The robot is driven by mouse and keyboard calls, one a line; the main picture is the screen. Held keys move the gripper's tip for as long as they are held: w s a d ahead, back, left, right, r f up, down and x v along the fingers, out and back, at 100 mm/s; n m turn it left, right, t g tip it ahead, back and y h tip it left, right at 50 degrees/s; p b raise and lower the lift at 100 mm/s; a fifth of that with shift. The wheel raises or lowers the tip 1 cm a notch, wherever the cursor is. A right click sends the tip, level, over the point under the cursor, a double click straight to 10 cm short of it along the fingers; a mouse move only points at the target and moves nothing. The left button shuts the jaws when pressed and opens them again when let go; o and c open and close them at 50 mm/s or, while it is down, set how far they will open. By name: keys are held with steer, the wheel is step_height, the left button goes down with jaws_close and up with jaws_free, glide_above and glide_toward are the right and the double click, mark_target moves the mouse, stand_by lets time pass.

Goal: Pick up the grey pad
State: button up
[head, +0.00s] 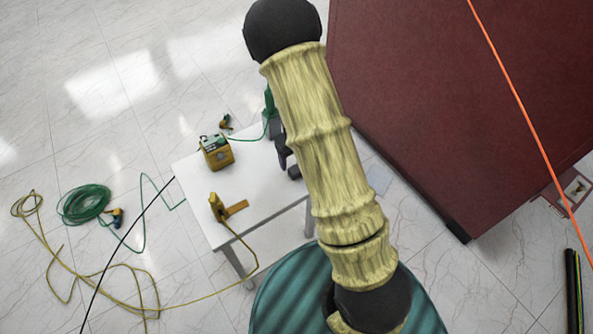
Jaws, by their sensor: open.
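A flat pale grey patch (378,177) shows just right of my arm, between the white table and the dark red cabinet. It looks like the grey pad, partly hidden behind my arm; I cannot tell how far it extends. My arm crosses the middle of the view and covers the table's right side. Dark parts that look like my gripper (287,160) show at the arm's left edge, over the table. They are apart from the pale patch, with nothing visible held between them. Most of the gripper is hidden.
The white table (195,178) holds a yellow box (217,155) and a yellow tool (217,205) with a cable. Coiled green (84,204) and yellow cables lie on the floor at left. The red cabinet (450,110) blocks the right. An orange line crosses the upper right.

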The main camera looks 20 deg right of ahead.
step_height(320, 180, down, 5)
steer(key=shift+f+b, duration=0.15)
steer(key=shift+b, duration=0.2)
steer(key=shift+s, duration=0.1)
steer(key=c, duration=1.1)
